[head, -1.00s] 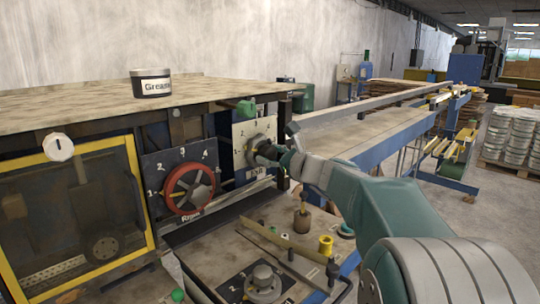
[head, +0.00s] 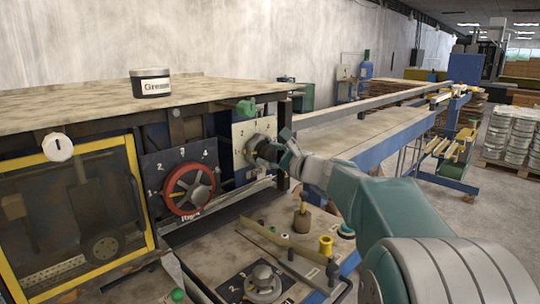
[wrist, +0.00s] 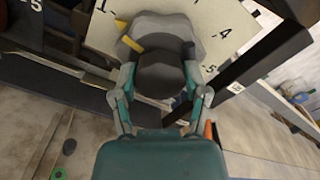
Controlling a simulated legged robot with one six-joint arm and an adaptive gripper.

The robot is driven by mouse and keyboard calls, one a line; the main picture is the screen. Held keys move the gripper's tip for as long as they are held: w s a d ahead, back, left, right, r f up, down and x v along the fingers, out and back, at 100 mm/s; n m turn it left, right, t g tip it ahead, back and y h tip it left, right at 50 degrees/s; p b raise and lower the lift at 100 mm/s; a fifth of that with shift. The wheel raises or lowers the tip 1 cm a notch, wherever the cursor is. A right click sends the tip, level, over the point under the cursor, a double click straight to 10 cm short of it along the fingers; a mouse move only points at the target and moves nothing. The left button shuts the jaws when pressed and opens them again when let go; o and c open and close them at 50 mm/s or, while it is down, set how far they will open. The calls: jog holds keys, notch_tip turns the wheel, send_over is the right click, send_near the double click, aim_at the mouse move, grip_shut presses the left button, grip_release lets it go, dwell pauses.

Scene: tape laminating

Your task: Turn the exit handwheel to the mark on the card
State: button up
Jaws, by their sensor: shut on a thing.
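The exit handwheel (wrist: 160,38) is a grey lobed knob with a yellow pointer (wrist: 130,43), mounted on a pale numbered dial plate (head: 243,133). In the wrist view the pointer aims up and left, toward the 1 side of the dial. My gripper (wrist: 160,92) is shut on the handwheel, its fingers on either side of the dark hub. In the head view my gripper (head: 262,150) reaches the plate from the right and hides much of the knob. No card with a readable mark shows clearly.
A red handwheel (head: 190,189) on a dark numbered plate is left of the dial. A grease tin (head: 151,84) stands on the machine top. Below are a grey knob (head: 262,284), a yellow spool (head: 325,246) and a brown pot (head: 302,219). A conveyor (head: 370,138) runs back right.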

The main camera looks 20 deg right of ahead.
jog(key=o, duration=1.1)
jog(key=shift+a, duration=0.1)
jog(key=shift+o, duration=0.2)
jog(key=v, duration=1.2)
jog(key=shift+f, duration=0.15)
